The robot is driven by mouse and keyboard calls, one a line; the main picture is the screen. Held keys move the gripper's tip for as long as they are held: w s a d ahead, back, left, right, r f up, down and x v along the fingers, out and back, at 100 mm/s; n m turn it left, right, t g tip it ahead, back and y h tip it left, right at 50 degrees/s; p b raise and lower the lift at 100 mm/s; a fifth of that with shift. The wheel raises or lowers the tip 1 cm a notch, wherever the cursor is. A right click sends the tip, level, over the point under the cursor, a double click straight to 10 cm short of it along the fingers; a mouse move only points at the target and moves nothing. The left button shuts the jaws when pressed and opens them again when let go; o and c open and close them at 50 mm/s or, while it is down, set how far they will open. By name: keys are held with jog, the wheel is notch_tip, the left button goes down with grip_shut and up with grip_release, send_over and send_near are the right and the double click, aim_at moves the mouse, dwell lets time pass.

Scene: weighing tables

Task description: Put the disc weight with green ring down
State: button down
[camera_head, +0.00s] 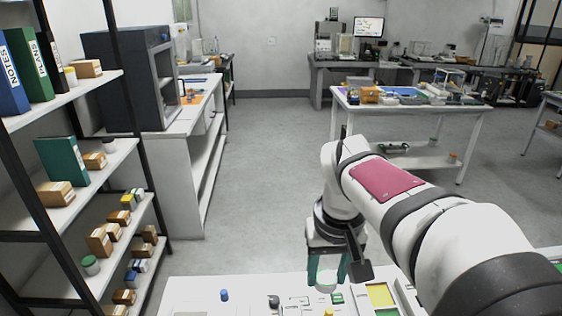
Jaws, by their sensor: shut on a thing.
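My gripper (327,276) points down over the near white table (190,283), at the bottom of the head view. Its two teal fingers stand apart with a small pale thing (326,286) between their tips, which I take to be the disc weight. Its green ring cannot be made out at this size, and the fingers partly hide it. I cannot tell whether it touches the table. A small green item (337,298) lies on the table just right of and below the fingertips.
The near table also holds a blue weight (224,295), a dark round item (273,301) and a tray with yellow and green squares (381,295). A shelf rack (75,205) stands at the left. Another bench (340,98) stands farther back. My arm covers the right side.

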jog(key=s+d+f+m, duration=0.2)
jog(key=d+f, duration=0.2)
jog(key=d, duration=0.7)
jog(key=s+d+f+m, duration=0.1)
jog(key=s+d+f, duration=0.25)
jog(key=d, duration=0.65)
jog(key=s+d+f+m, duration=0.2)
jog(key=s+d+f, duration=0.3)
jog(key=s+d, duration=0.3)
jog(key=s+d+f+m, duration=0.2)
jog(key=s+d+f, duration=0.3)
jog(key=s, duration=0.5)
jog(key=shift+h, duration=0.4)
jog(key=w+f, duration=0.2)
jog(key=w, duration=0.1)
jog(key=w+f, duration=0.2)
jog(key=w, duration=0.2)
jog(key=w+f, duration=0.2)
jog(key=w, duration=0.2)
jog(key=shift+w+d+f, duration=0.1)
jog(key=shift+w+d, duration=0.15)
jog(key=shift+d, duration=0.1)
notch_tip(320, 180, down, 4)
jog(key=shift+w+f, duration=0.1)
jog(key=shift+w, duration=0.05)
jog(key=shift+f, duration=0.1)
jog(key=shift+c, duration=1.8)
grip_release()
